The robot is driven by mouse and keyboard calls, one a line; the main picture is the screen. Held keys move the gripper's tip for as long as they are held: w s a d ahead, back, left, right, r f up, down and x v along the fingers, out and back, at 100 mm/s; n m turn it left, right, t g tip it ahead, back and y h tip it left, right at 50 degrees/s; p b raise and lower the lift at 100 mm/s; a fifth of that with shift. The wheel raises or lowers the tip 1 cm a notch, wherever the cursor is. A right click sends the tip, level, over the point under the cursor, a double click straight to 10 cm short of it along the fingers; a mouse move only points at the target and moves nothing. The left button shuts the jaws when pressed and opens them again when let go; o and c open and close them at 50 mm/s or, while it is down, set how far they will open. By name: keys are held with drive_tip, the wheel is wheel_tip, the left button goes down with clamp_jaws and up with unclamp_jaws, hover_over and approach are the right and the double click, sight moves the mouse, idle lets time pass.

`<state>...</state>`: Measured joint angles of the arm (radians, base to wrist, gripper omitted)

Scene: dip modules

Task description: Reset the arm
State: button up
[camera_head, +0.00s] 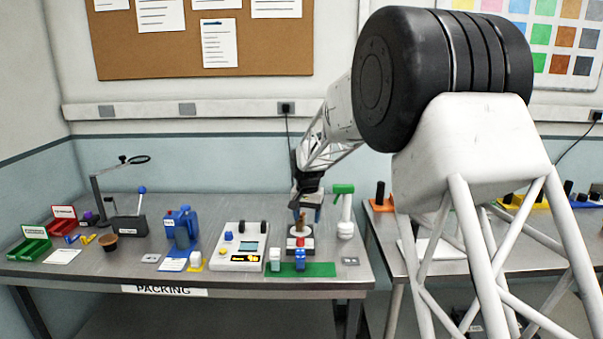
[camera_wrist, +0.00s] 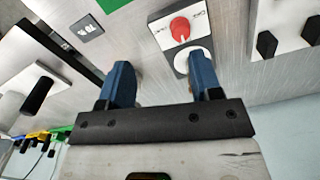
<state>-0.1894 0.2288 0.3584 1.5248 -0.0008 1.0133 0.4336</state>
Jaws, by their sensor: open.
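Beyond the fingers, a plate carries a red knob (camera_wrist: 180,28) and a white round part (camera_wrist: 194,62). The gap between fingertips and box is hard to judge.
A white panel device (camera_head: 238,247), a green mat (camera_head: 318,270) with small containers, and a blue device (camera_head: 181,228) stand nearby. The bench front (camera_head: 130,276) is mostly clear.

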drive_tip(key=s+d+r, duration=0.4)
drive_tip(key=s, duration=0.5)
drive_tip(key=s+d+r+n+t, duration=0.1)
drive_tip(key=s+d+r, duration=0.3)
drive_tip(key=s, duration=0.5)
drive_tip(key=s+d+r, duration=0.3)
drive_tip(key=s+r, duration=0.2)
drive_tip(key=s, duration=0.3)
drive_tip(key=s+d+f, duration=0.2)
drive_tip(key=s, duration=1.3)
drive_tip(key=s+d+f+n+t, duration=0.1)
drive_tip(key=s+d+f, duration=0.1)
drive_tip(key=s, duration=1.2)
drive_tip(key=shift+s+d+n, duration=0.3)
drive_tip(key=shift+s+d, duration=0.05)
drive_tip(key=shift+d, duration=0.5)
